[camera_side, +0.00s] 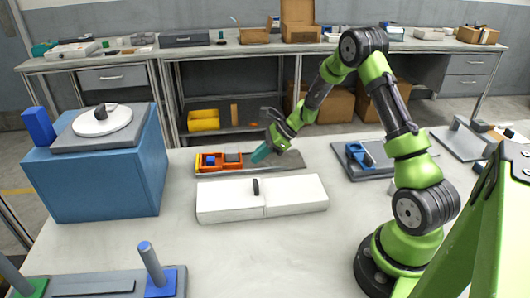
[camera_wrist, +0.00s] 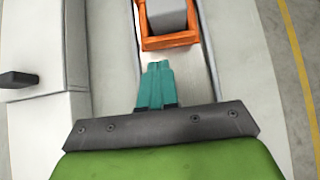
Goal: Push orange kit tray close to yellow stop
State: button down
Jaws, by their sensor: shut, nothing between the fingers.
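My gripper (camera_side: 261,155) is shut and empty, low over the track just right of the tray. In the wrist view its teal fingertips (camera_wrist: 158,65) point at the tray's near wall (camera_wrist: 170,42), with a small gap between. The stop is out of the wrist view.
A white box with a dark handle (camera_side: 256,187) lies in front of the track. A blue block with a scale-like device (camera_side: 103,122) stands at the left. A grey plate with a blue part (camera_side: 360,155) lies right. Bare track (camera_side: 285,163) extends right of the tray.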

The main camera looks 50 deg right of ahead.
jog(key=d+f+v, duration=0.1)
jog(key=v, duration=1)
jog(key=s+a+r+n+h, duration=0.2)
jog(key=s+a+r+n, duration=0.6)
jog(key=a+n, duration=0.3)
jog(key=s+a+r+n+h, duration=0.2)
jog(key=s+a+r+n, duration=0.6)
jog(key=a+n, duration=0.3)
jog(key=shift+s+a+n+t, duration=0.4)
jog(key=shift+s+n, duration=0.2)
jog(key=shift+s, duration=0.25)
